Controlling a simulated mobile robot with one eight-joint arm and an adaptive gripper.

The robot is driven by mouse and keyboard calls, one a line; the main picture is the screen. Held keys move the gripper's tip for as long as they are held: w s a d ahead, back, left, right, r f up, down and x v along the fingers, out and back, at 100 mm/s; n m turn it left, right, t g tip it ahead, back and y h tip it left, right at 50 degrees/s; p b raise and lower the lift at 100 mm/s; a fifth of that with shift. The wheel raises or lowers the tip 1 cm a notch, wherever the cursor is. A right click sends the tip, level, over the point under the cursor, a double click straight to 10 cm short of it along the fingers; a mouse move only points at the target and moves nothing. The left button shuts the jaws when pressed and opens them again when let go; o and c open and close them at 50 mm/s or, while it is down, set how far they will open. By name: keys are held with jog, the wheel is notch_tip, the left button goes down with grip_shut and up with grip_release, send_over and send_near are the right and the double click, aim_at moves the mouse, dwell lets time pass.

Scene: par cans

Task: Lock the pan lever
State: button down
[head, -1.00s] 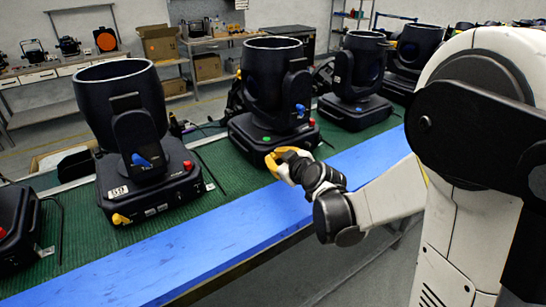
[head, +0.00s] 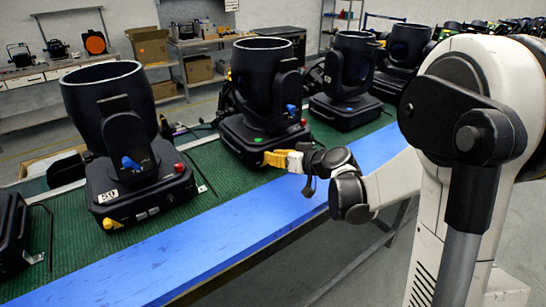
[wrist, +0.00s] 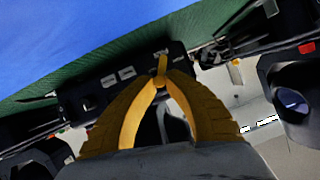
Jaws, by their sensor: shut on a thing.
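The black moving-head light (head: 262,90) in the middle of the row stands upright on its base, with a blue lever (head: 291,108) on its yoke. My gripper (head: 268,158) reaches in from the right at the base's near side. In the wrist view my yellow fingers (wrist: 160,84) come together on a small yellow pan lever (wrist: 162,63) at the edge of the black base (wrist: 118,77). The jaws are shut on that lever. In the head view the fingers hide it. I cannot tell whether the lever is in its locked position.
The lights stand on a green mat (head: 70,245) with a blue strip (head: 190,245) along the table's front edge. A similar light (head: 115,100) to the left has its own yellow lever (head: 112,223). Another light (head: 352,75) stands to the right. The blue strip is clear.

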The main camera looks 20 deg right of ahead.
dwell(0.4)
jog(key=c, duration=1.4)
grip_release()
jog(key=v, duration=1.2)
